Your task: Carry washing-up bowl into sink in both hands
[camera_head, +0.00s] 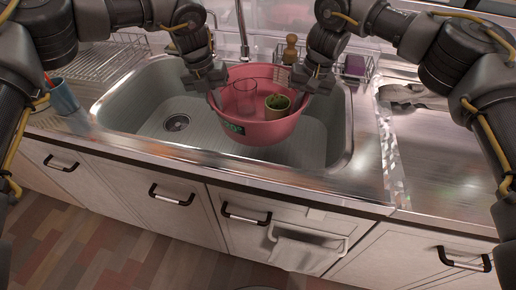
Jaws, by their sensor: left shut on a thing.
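The pink washing-up bowl (262,133) is held between my two grippers, over the right half of the metal sink (333,130). A clear glass (244,97) and a green and tan cup (276,107) are in the bowl. My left gripper (216,98) is shut on the bowl's left rim. My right gripper (302,97) is at the bowl's right rim; its fingertips are too small to tell whether they are shut. I cannot tell whether the bowl's base touches the sink floor.
A wire dish rack (100,62) stands at the back left. A blue cup (64,97) stands left of the sink. A wire caddy with a purple sponge (354,66) is behind the sink on the right. The tap (243,30) rises behind the bowl.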

